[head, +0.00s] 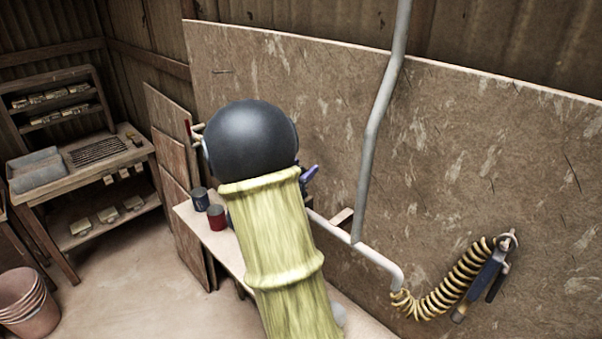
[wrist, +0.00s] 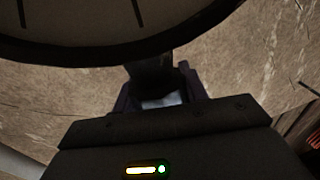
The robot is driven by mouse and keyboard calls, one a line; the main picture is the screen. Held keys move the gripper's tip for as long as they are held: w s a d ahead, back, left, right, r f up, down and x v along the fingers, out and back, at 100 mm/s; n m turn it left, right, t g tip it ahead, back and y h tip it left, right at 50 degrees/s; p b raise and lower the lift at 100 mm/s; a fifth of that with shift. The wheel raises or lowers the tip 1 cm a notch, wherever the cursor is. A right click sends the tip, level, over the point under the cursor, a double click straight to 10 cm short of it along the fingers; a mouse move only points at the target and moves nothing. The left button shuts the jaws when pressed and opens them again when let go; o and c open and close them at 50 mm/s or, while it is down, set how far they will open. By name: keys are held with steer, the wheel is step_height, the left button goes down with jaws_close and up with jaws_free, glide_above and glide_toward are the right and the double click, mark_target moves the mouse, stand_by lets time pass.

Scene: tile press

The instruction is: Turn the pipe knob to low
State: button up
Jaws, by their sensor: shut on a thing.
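The grey pipe (head: 372,145) runs down the wall board and bends right near the bench. My arm hides the knob in the head view, and only a bit of my gripper's purple finger (head: 310,173) shows beside the arm. In the wrist view my gripper (wrist: 158,93) has its dark purple fingers on both sides of a dark piece, the pipe knob (wrist: 150,74), and is shut on it. The knob's pointer and its setting marks cannot be made out. A round pale dial (wrist: 85,20) with a dark rim and black ticks fills the top of the wrist view, just above the knob.
A red can (head: 216,217) and a dark can (head: 200,199) stand on the bench left of my arm. A coiled yellow hose (head: 445,297) with a blue-handled tool (head: 485,278) hangs at the right.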

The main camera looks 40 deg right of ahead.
steer(key=shift+r, duration=0.1)
steer(key=o, duration=1)
steer(key=shift+a, duration=0.1)
steer(key=b+v, duration=0.5)
steer(key=v, duration=1.2)
steer(key=shift+a, duration=0.15)
